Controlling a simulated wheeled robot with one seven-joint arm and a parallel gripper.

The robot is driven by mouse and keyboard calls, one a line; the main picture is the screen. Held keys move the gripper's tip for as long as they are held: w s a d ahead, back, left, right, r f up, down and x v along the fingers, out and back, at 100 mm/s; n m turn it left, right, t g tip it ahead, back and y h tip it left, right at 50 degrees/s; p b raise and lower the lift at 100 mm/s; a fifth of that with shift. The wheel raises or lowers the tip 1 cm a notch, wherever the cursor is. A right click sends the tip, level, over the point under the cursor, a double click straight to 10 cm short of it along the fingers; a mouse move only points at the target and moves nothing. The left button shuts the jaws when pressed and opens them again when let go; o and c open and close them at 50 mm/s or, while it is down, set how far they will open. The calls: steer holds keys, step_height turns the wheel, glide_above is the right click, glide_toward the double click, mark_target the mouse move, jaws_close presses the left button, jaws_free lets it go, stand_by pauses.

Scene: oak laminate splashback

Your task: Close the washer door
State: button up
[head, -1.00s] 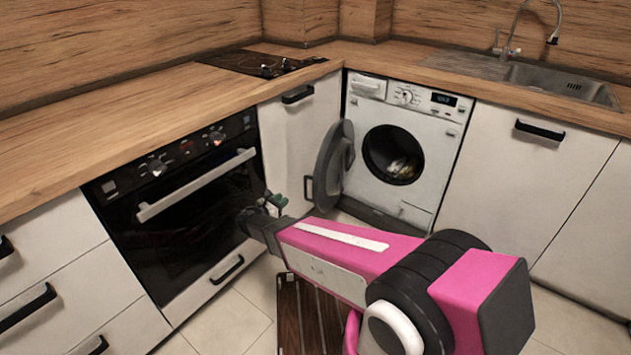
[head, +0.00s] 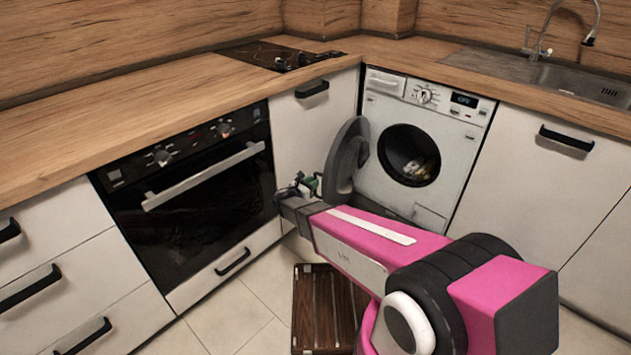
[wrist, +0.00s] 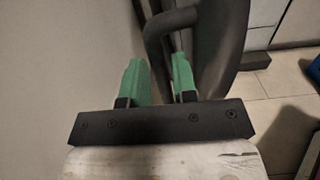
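The washer (head: 425,150) stands in the corner, with its dark round drum opening (head: 410,155) showing. Its round grey door (head: 346,160) stands open, swung out to the left towards the white cabinet front. My gripper (head: 305,182) is low beside the door's outer left side in the head view. In the wrist view its two green fingers (wrist: 158,78) are apart, with no object held between them. The door's dark rim (wrist: 222,50) is just right of the fingers there. A curved dark bar shows beyond the fingertips; I cannot tell whether they touch it.
The oven (head: 195,195) is on the left, and the cabinet front (head: 315,135) stands close behind my gripper. A slatted brown wooden thing (head: 322,310) is on the tiled floor below my arm. The sink (head: 580,82) is at the right.

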steer(key=shift+x, duration=1.15)
jaws_close()
